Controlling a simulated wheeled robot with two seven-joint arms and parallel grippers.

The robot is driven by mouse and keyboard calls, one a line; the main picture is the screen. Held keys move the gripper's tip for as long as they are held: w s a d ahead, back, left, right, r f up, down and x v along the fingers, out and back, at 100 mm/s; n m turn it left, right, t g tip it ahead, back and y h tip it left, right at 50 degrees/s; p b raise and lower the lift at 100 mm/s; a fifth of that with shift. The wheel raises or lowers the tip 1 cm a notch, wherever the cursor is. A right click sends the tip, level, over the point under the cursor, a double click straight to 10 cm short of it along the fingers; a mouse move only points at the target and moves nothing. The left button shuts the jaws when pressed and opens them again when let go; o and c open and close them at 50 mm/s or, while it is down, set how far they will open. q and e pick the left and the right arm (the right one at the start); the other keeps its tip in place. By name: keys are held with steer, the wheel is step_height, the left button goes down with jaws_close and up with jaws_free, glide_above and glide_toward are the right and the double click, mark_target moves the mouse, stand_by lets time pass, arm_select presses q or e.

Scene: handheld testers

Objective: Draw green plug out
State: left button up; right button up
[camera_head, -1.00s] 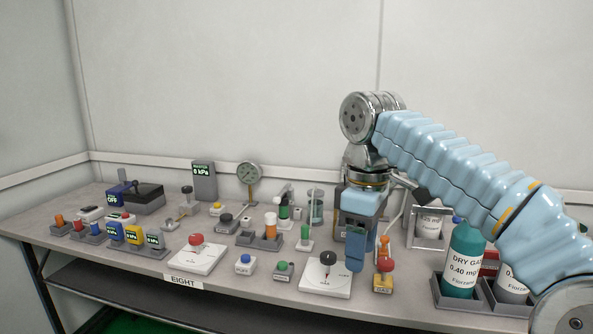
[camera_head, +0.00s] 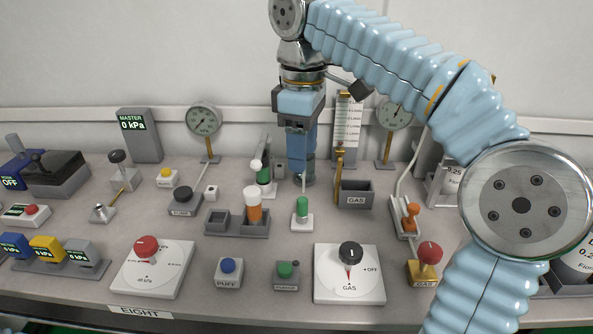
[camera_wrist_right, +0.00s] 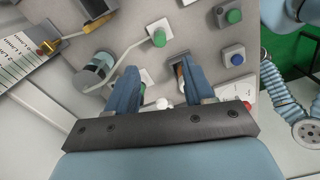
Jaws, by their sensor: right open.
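The green plug (camera_head: 302,207) stands upright in a small white base on the bench, with a pale tube rising from its top. The wrist view also shows the green plug (camera_wrist_right: 159,39) with its tube, beyond the fingertips. My right gripper (camera_head: 300,178) points down just behind the plug in the head view and hides part of the tube. In the wrist view my right gripper (camera_wrist_right: 160,78) has its two blue fingers apart, nothing held between them. The plug is not between the fingers. My left gripper is not in view.
An orange-and-white vial (camera_head: 253,207) stands in a grey holder left of the plug. A gas knob (camera_head: 349,258) and a green button (camera_head: 285,272) sit in front. A grey gas box (camera_head: 355,195) is to the right. Gauges stand behind.

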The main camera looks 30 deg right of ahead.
mark_target(302, 199)
step_height(302, 199, down, 12)
stand_by(0.4)
steer(key=shift+c, duration=0.3)
jaws_close()
